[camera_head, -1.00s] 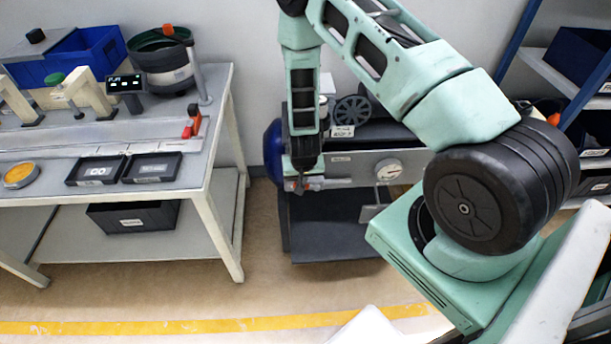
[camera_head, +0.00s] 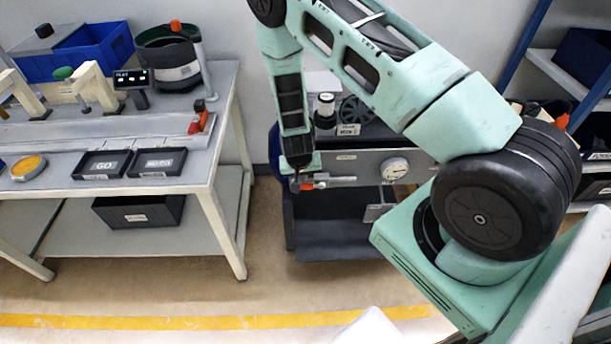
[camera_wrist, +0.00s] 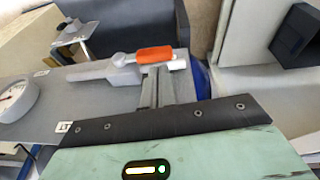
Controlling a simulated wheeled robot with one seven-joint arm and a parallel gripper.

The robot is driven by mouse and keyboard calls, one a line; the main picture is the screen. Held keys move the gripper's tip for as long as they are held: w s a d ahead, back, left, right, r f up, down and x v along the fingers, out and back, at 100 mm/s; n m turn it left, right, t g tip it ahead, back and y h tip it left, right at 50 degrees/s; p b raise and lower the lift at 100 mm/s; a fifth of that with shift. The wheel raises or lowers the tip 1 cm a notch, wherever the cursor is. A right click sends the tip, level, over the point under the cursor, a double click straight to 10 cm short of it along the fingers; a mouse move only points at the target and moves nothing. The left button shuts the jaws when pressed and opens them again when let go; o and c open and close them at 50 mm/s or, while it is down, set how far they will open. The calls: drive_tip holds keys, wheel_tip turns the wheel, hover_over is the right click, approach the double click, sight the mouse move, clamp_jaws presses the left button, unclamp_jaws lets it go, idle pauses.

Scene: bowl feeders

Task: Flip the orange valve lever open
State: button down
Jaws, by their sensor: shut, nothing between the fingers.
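The orange valve lever (camera_wrist: 155,54) lies roughly in line with the grey pipe (camera_wrist: 95,71) in the wrist view, its silver pivot end (camera_wrist: 122,59) at the left. In the head view the lever (camera_head: 307,187) is a small orange spot at the left end of the machine's front panel. My gripper (camera_wrist: 165,75) is shut and empty. Its fingers are right beside the lever's orange end in the wrist view; I cannot tell whether they touch it. In the head view my gripper (camera_head: 295,184) points down at the lever, and its fingertips are hard to make out.
A round dial gauge (camera_head: 394,169) sits on the panel right of the valve. A blue drum end (camera_head: 274,150) is left of the machine. The white workbench (camera_head: 222,120) with black trays (camera_head: 102,163) stands further left. Open floor lies in front.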

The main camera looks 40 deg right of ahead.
drive_tip(key=w+a+v, duration=0.1)
drive_tip(key=v, duration=1.1)
drive_tip(key=shift+w+r, duration=0.25)
drive_tip(key=s+a+r+n+g+y, duration=0.1)
drive_tip(key=s+a+r+n+y, duration=0.2)
drive_tip(key=a+r, duration=0.45)
drive_tip(key=s+a+r+n+y, duration=0.15)
drive_tip(key=s+a+r, duration=0.35)
drive_tip(key=a, duration=0.5)
drive_tip(key=s+a+r+n, duration=0.1)
drive_tip(key=s+r+n, duration=0.3)
drive_tip(key=s, duration=0.5)
drive_tip(key=s+a+r+n+g+h, duration=0.1)
drive_tip(key=s+a+r+n, duration=0.1)
drive_tip(key=s+r+n, duration=0.3)
drive_tip(key=s+r, duration=0.2)
drive_tip(key=s, duration=0.2)
drive_tip(key=shift+r, duration=0.35)
drive_tip(key=shift+n+h, duration=0.25)
